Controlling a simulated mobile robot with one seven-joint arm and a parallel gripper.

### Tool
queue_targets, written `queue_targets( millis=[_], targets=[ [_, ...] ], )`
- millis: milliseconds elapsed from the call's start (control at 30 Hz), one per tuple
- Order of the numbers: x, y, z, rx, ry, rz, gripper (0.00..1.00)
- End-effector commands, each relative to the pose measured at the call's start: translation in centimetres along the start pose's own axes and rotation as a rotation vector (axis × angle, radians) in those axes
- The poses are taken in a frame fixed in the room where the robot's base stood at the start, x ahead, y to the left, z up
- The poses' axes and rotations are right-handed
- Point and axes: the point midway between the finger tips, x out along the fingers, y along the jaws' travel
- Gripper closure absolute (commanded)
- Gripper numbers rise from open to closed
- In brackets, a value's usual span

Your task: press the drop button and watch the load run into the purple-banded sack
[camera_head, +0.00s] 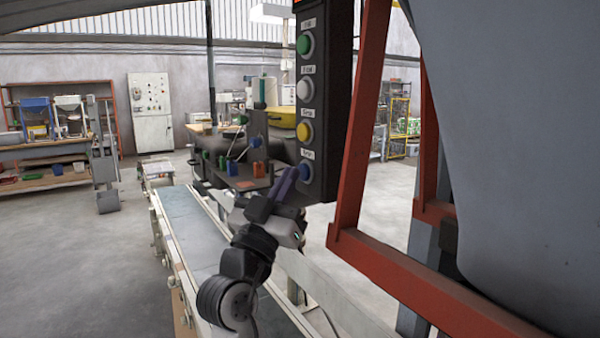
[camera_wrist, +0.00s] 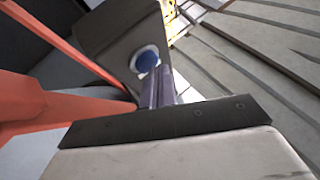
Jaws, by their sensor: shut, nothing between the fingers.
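A dark button panel (camera_head: 314,110) hangs upright near the middle of the head view. It carries a green button (camera_head: 306,45), a white button (camera_head: 305,89), a yellow button (camera_head: 304,131) and, lowest, a blue button (camera_head: 305,171). The labels are too small to read surely. My gripper (camera_head: 290,174) is shut and empty, its fingertips close to the blue button. In the wrist view the fingertips (camera_wrist: 160,76) overlap the lower edge of the blue button (camera_wrist: 148,60) in its pale ring; I cannot tell whether they touch. No purple-banded sack shows.
A red-orange frame (camera_head: 402,278) and a large grey-blue body (camera_head: 520,150) stand close on the right. A conveyor (camera_head: 205,235) runs below my arm. A workbench (camera_head: 45,150) stands far left. The floor (camera_head: 90,260) at left is clear.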

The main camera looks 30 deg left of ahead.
Motion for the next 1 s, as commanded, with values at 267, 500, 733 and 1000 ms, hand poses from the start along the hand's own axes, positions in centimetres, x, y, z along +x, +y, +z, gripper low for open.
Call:
queue_targets(
  millis=[267, 500, 733, 1000],
  targets=[
    [0.2, 0.2, 0.2, 0.0, 0.0, 0.0, 1.0],
    [0.4, 0.3, 0.3, 0.0, -0.001, 0.0, 1.0],
    [0.0, 0.0, 0.0, 0.0, 0.001, 0.0, 1.0],
    [-0.7, -0.5, -0.5, 0.001, 0.0, 0.0, 1.0]
  ],
)
